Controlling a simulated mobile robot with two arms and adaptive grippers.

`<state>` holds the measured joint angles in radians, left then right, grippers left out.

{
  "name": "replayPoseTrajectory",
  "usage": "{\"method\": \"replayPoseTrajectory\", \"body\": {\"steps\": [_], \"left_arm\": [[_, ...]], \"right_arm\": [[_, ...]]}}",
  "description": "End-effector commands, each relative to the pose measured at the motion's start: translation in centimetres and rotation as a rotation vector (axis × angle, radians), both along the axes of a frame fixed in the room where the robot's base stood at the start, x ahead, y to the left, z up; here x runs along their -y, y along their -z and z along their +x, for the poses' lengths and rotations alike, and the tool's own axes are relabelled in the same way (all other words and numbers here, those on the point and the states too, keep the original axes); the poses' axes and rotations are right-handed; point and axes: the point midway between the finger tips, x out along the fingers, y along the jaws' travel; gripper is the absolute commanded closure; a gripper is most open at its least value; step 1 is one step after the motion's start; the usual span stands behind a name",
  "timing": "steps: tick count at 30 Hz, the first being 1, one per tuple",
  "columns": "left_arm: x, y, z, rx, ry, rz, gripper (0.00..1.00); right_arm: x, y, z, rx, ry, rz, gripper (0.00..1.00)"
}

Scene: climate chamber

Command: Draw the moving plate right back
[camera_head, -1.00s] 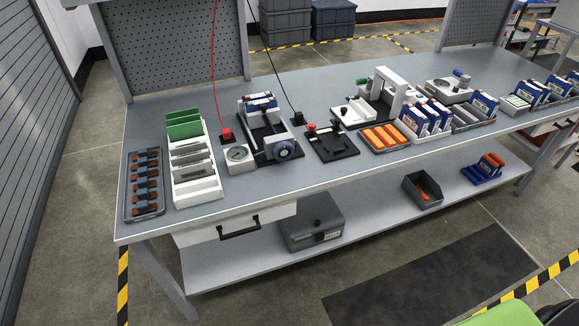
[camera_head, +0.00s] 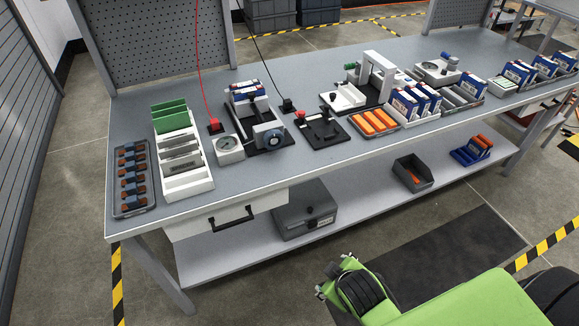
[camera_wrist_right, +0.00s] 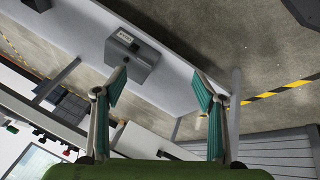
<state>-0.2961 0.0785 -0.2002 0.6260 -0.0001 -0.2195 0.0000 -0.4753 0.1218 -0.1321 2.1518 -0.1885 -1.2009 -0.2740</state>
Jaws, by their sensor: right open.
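A black-based fixture with a light block, blue-and-white packs and a round grey-blue knob (camera_head: 268,137) stands on the bench, left of its middle. Its moving plate cannot be clearly told from its other parts at this size. My green right arm (camera_head: 450,300) reaches in at the bottom right of the head view. My left gripper is out of view.
A white rack with green plates (camera_head: 182,170) and a tray of dark parts (camera_head: 133,182) stand at the bench's left. A black plate with a red knob (camera_head: 320,131) and an orange-filled tray (camera_head: 357,127) stand to the right. A grey box (camera_head: 305,210) sits on the lower shelf.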

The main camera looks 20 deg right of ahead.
Motion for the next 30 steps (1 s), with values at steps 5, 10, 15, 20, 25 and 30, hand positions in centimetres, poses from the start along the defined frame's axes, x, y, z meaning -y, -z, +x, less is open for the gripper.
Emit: {"method": "replayPoseTrajectory", "body": {"steps": [5, 10, 15, 20, 25, 30], "left_arm": [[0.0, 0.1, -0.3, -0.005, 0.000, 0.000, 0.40], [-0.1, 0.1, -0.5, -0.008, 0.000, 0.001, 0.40], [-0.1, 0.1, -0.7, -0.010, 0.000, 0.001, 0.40], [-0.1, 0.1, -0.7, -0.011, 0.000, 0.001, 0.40], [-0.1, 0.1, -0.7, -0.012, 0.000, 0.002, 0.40], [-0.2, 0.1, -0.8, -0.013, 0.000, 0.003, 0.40]], "right_arm": [[3.9, -6.0, 7.7, 0.194, -0.299, -0.411, 0.36], [5.3, -11.5, 14.8, 0.304, -0.633, -0.935, 0.36], [3.2, -15.7, 20.6, 0.321, -0.986, -1.520, 0.36], [-0.2, -17.1, 23.8, 0.287, -1.245, -1.964, 0.36], [-2.4, -17.1, 25.0, 0.257, -1.379, -2.204, 0.36], [-3.0, -17.1, 25.0, 0.251, -1.402, -2.245, 0.36]]}}
